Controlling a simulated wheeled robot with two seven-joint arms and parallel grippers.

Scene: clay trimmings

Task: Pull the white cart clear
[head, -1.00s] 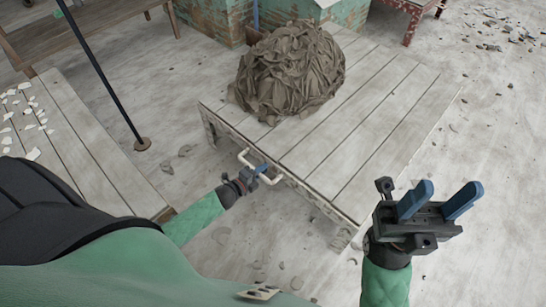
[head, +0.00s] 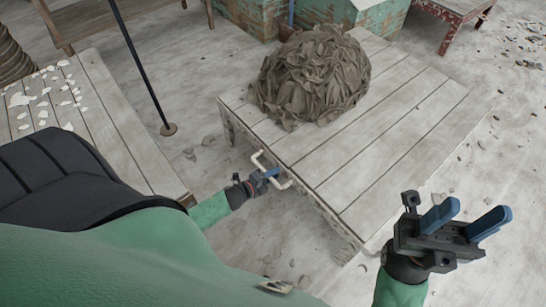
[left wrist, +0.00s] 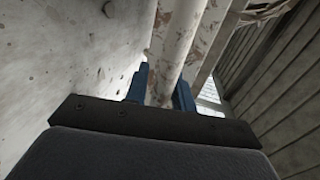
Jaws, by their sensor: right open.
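The white cart (head: 390,150) is a low platform of whitish worn planks in the middle of the head view. A large heap of grey-brown clay trimmings (head: 312,78) lies on its far left part. A pale bar handle (head: 257,157) stands out from its near left edge. My left gripper (head: 268,174) is at this handle, its blue fingers across the bar. In the left wrist view the blue fingers (left wrist: 160,90) lie on both sides of the chipped white bar (left wrist: 178,40), close against it. My right gripper (head: 463,222) is open and empty, right of the cart's near corner.
A plank bench (head: 110,125) with pale scraps stands left of the cart. A dark pole (head: 143,70) rises from a round base between them. Worn green boxes (head: 255,18) and a red table (head: 455,15) stand behind. The floor right of the cart has scattered crumbs.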

